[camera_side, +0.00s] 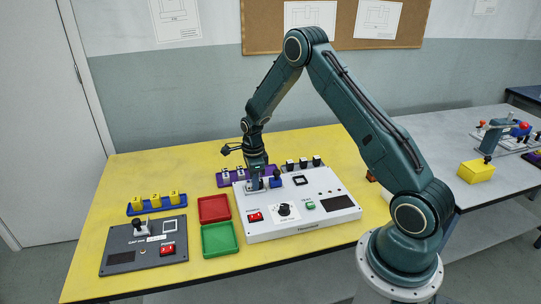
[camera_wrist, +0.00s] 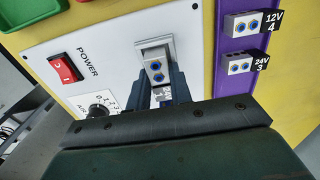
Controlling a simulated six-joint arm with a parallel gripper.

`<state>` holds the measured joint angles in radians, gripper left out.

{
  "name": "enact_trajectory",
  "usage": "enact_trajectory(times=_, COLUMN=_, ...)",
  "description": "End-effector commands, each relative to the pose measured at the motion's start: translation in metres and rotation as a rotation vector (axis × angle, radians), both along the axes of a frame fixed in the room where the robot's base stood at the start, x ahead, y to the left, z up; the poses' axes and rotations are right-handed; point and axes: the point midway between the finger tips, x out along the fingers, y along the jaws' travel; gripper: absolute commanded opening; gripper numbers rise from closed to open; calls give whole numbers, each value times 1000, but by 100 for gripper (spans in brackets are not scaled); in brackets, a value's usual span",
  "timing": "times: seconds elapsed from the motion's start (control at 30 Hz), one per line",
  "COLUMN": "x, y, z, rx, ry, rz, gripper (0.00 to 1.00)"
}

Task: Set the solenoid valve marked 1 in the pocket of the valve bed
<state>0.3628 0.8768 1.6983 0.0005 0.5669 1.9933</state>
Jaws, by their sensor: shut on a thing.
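My gripper (camera_side: 256,186) points down over the upper left of the white panel (camera_side: 330,223). In the wrist view its dark jaws (camera_wrist: 168,92) are shut on a small grey valve (camera_wrist: 156,72) with blue ports. The valve is at the silver valve bed (camera_wrist: 154,46) on the white panel, overlapping its lower part in this view. I cannot tell whether it is fully down in the pocket. Its label is mostly hidden by the jaws, so its number is not readable.
A purple rack (camera_side: 223,183) holds other valves, including one marked 4 (camera_wrist: 241,24) and one marked 3 (camera_wrist: 239,66). Red (camera_side: 214,208) and green trays (camera_side: 219,239) lie to the left.

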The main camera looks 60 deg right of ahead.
Motion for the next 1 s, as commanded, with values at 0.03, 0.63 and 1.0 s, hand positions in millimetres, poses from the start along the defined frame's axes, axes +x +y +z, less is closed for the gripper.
enact_trajectory(times=0.03, x=0, y=0, z=-1, rx=-1, ry=-1, rz=0, gripper=0)
enact_trajectory(times=0.63, x=0, y=0, z=-1, rx=-1, ry=-1, rz=0, gripper=47)
enact_trajectory(times=1.0, x=0, y=0, z=-1, rx=0, ry=0, rz=0, gripper=56)
